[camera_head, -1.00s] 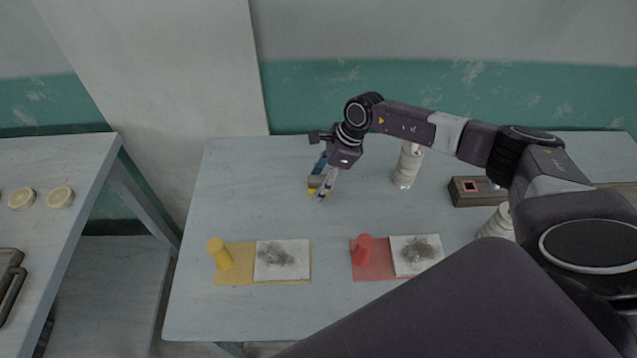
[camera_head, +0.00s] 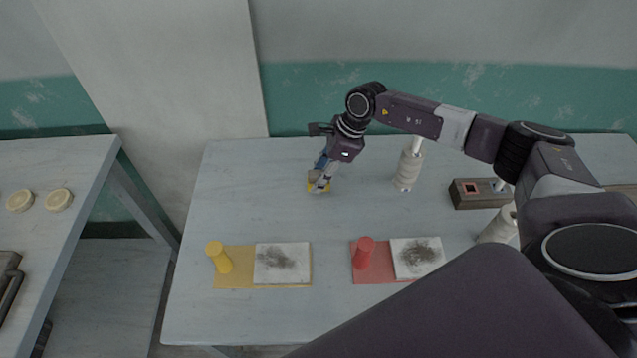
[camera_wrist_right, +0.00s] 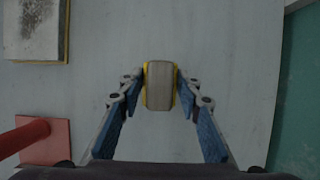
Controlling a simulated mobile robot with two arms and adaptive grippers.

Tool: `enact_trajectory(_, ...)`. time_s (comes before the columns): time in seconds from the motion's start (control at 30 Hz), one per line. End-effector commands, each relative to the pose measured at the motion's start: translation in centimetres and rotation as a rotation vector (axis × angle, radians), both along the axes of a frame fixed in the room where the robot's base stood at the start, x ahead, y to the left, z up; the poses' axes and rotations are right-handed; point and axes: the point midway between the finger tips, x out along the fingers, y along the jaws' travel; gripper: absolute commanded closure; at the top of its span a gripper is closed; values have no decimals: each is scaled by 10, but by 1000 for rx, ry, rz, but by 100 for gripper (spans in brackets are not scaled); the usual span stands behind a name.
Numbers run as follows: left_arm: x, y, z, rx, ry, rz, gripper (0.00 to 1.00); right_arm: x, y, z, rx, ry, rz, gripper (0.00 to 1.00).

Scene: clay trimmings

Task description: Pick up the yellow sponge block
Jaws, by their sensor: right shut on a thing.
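The yellow sponge block (camera_wrist_right: 159,86) has a grey-brown top and yellow sides in the right wrist view. It sits between the two blue-padded fingers of my right gripper (camera_wrist_right: 158,92), which are shut on its sides. In the head view the sponge block (camera_head: 314,187) is near the back of the table, left of the middle, partly hidden by my right gripper (camera_head: 320,181). I cannot tell whether the block still touches the table. My left gripper is not in view.
A pale ribbed cylinder (camera_head: 408,170) and a brown box (camera_head: 478,194) stand right.

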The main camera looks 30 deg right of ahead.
Motion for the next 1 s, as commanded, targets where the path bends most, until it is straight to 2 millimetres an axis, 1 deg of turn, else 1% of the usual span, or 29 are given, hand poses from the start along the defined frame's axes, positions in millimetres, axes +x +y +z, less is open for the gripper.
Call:
enact_trajectory(0.03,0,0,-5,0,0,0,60,2,0,10,1,-7,1,93)
enact_trajectory(0.17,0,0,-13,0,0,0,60,2,0,42,1,-8,0,93)
enact_trajectory(0.2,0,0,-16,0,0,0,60,2,-1,54,0,-9,1,93)
enact_trajectory(0.4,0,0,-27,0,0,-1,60,2,0,107,1,-8,0,93)
enact_trajectory(0.5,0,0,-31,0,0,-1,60,2,0,130,0,-6,0,93)
enact_trajectory(0.6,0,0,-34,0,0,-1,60,1,0,147,1,-5,0,93)
enact_trajectory(0.7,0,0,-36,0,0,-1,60,1,0,159,1,-4,-1,93)
enact_trajectory(0.8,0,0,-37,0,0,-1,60,1,0,167,0,-2,-1,93)
enact_trajectory(1.0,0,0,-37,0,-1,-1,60,0,0,171,0,-1,0,93)
